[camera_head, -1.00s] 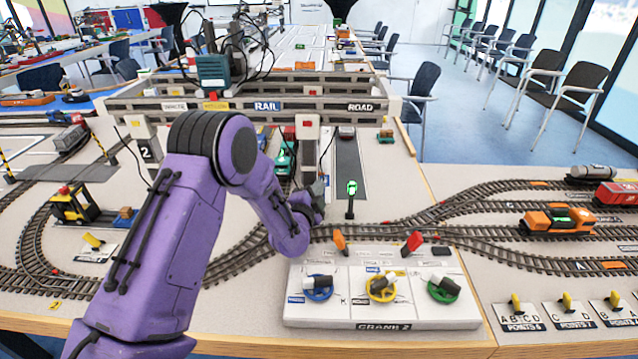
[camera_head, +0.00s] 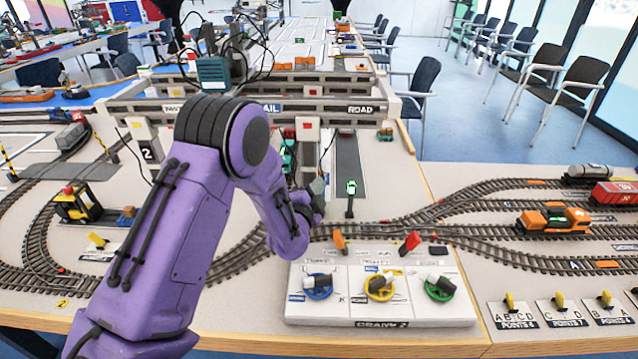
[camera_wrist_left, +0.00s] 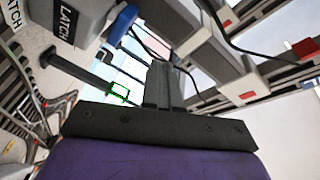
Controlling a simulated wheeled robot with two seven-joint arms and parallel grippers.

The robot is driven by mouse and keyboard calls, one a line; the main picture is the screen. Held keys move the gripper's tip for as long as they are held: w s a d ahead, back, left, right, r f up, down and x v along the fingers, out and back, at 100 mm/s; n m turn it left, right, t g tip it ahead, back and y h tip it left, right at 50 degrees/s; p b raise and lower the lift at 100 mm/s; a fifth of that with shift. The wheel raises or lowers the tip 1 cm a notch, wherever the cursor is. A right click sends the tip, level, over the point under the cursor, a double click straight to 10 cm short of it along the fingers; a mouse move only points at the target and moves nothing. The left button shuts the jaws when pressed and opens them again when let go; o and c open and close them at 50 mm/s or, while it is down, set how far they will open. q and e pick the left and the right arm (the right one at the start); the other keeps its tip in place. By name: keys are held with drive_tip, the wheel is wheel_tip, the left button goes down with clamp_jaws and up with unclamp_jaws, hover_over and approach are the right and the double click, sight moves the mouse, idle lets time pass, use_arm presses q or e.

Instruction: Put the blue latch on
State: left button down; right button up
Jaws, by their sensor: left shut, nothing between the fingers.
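The blue wheel (camera_head: 318,286) sits at the left end of the white CRANE 2 panel, with a dark handle across it. In the left wrist view, a blue part (camera_wrist_left: 122,24) shows at the top, beside a grey block with a LATCH label (camera_wrist_left: 66,22). I cannot tell if it is the same blue part. My left gripper (camera_head: 317,192) hangs above the track behind the panel, apart from the blue wheel. Its fingers (camera_wrist_left: 165,82) are shut and empty in the left wrist view. My right gripper is not in view.
The CRANE 2 panel (camera_head: 380,323) also carries a yellow wheel (camera_head: 380,287) and a green wheel (camera_head: 439,288). An orange locomotive (camera_head: 553,217) is on the right tracks. A crane frame (camera_head: 330,108) spans behind.

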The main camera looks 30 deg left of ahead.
use_arm(q)
drive_tip(key=s+r+p, duration=0.1)
drive_tip(key=s+d+r, duration=0.1)
drive_tip(key=shift+s+d+r+p, duration=0.3)
drive_tip(key=shift+r+p, duration=0.1)
idle(0.3)
